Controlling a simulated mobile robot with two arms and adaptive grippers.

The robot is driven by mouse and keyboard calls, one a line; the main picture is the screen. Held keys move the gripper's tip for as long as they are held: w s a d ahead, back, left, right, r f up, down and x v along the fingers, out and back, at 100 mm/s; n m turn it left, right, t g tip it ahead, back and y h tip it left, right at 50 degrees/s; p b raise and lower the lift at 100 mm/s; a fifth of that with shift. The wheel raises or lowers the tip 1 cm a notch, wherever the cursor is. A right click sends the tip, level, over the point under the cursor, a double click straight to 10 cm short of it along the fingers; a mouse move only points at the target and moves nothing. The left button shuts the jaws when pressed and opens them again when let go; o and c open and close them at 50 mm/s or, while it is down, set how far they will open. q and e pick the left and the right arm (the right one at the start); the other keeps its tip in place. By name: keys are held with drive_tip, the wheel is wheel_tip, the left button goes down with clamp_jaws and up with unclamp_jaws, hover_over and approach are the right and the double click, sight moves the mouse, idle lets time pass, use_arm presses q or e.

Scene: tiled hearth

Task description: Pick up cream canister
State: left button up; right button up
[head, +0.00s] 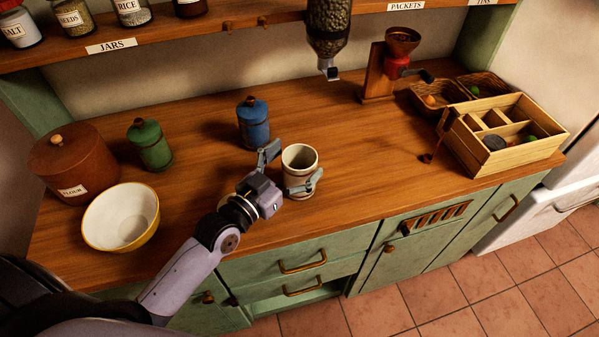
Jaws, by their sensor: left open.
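The cream canister (299,160) stands upright on the wooden counter near its front edge, with its open top showing and no lid on it. My left gripper (286,170) is open at the canister. One finger is at the canister's left side and the other shows in front of its lower right side. I cannot tell whether either finger touches it. The lower left part of the canister is partly hidden by the gripper. My right gripper is not in view.
A blue canister (253,124) stands close behind my gripper. A green canister (150,145), a flour crock (74,163) and a yellow-rimmed bowl (121,217) are at left. A grinder (377,75) and a divided wooden box (520,152) are at right. The counter right of the cream canister is clear.

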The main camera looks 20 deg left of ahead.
use_arm(q)
drive_tip(key=shift+x, duration=0.85)
drive_tip(key=shift+c, duration=0.2)
drive_tip(key=c, duration=1.6)
drive_tip(key=shift+c, duration=0.5)
drive_tip(key=shift+r, duration=0.1)
